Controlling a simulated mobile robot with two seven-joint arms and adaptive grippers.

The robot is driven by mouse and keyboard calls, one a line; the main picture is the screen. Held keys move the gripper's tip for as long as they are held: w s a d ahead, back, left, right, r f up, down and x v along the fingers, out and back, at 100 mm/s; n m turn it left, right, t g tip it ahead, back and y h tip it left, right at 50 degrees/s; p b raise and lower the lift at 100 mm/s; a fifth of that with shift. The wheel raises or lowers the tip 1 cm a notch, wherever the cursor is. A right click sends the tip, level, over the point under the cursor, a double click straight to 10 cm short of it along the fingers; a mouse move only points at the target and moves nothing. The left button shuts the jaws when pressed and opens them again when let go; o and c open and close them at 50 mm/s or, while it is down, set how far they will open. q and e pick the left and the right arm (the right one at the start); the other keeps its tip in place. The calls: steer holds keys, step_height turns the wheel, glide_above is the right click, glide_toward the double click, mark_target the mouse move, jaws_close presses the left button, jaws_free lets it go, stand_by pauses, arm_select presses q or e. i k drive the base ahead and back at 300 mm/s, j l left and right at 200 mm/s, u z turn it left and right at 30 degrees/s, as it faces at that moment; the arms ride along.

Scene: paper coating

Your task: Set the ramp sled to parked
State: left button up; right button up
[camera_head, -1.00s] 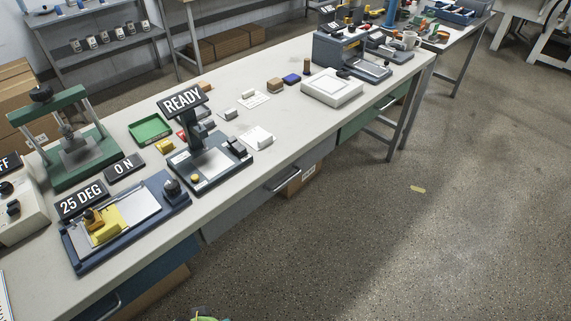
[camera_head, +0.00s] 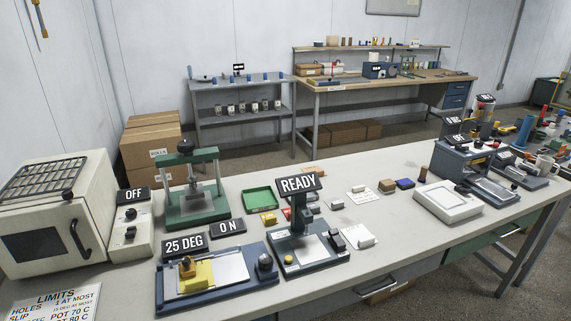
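A blue-based device (camera_head: 222,292) with a "25 DEG" sign (camera_head: 185,244) stands at the front left of the long bench. A yellow block (camera_head: 198,272) with a small brown knob on top sits at the left part of its pale plate (camera_head: 228,267); it looks like the ramp sled. A dark round knob (camera_head: 265,261) is at the device's right end. An "ON" sign (camera_head: 228,227) stands just behind the device. No sign reading "parked" shows. Neither of my grippers is in view.
A green press (camera_head: 193,190), a white oven (camera_head: 50,213) and a switch box marked "OFF" (camera_head: 130,225) stand left and behind. A stand marked "READY" (camera_head: 298,185) is close on the right. A limits sheet (camera_head: 55,306) lies front left.

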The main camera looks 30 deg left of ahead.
mark_target(187, 266)
steer(key=u, duration=1.55)
